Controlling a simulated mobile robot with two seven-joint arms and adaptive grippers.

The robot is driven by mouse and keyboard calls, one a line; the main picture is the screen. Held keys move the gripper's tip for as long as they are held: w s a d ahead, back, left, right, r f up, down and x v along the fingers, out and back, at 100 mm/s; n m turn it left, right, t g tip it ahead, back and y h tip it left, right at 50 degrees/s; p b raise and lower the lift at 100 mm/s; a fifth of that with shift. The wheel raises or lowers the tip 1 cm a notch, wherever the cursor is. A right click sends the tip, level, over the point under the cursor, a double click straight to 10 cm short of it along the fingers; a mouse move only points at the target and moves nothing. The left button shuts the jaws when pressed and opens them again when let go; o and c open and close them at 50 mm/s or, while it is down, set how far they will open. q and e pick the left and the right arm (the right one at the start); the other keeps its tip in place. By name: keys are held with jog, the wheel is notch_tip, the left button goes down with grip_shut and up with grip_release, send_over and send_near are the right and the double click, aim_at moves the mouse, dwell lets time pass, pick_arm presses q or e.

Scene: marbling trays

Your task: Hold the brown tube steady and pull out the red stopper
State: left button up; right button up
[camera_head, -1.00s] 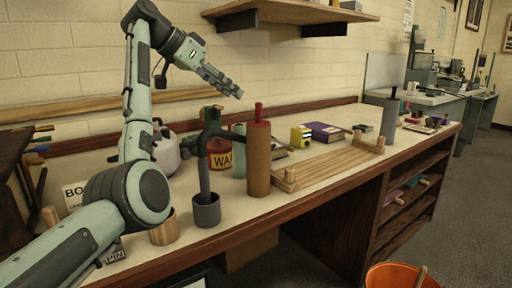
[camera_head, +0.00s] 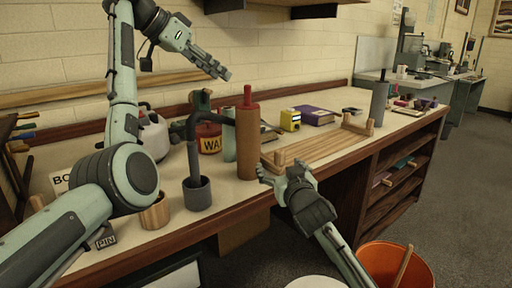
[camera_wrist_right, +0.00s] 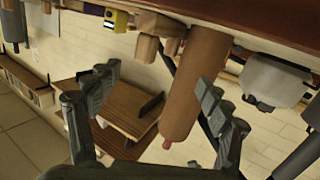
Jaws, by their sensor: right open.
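The brown tube (camera_head: 249,145) stands upright on the bench, with the red stopper (camera_head: 247,95) in its top. In the right wrist view the tube (camera_wrist_right: 193,85) appears upside down, and the stopper's red tip (camera_wrist_right: 167,144) shows at its lower end. My left gripper (camera_head: 226,74) is in the air above and left of the stopper, apart from it; its finger gap does not show clearly. My right gripper (camera_head: 264,174) is open and empty at the bench's front edge, just right of the tube's lower part. In the wrist view the tube lies between its fingers (camera_wrist_right: 155,90), nearer the right one.
A grey holder (camera_head: 197,194) with a dark bent pipe and a wooden cup (camera_head: 155,213) stand left of the tube. A red WAX-type tin (camera_head: 208,139) is behind. A wooden rack (camera_head: 318,146) lies right of the tube. An orange bucket (camera_head: 408,262) is on the floor.

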aim_at(251, 140)
jog(key=a+r, duration=0.2)
jog(key=a+r+y, duration=0.1)
jog(key=a, duration=0.1)
jog(key=a+r+y, duration=0.1)
jog(key=a+r, duration=0.1)
jog(key=shift+w+a+r+n+t, duration=0.1)
jog(key=shift+w+r+n+t, duration=0.2)
jog(key=shift+w+n, duration=0.1)
jog(key=x, duration=0.7)
jog(key=shift+w+a, duration=0.1)
jog(key=shift+w, duration=0.15)
jog(key=c, duration=1.4)
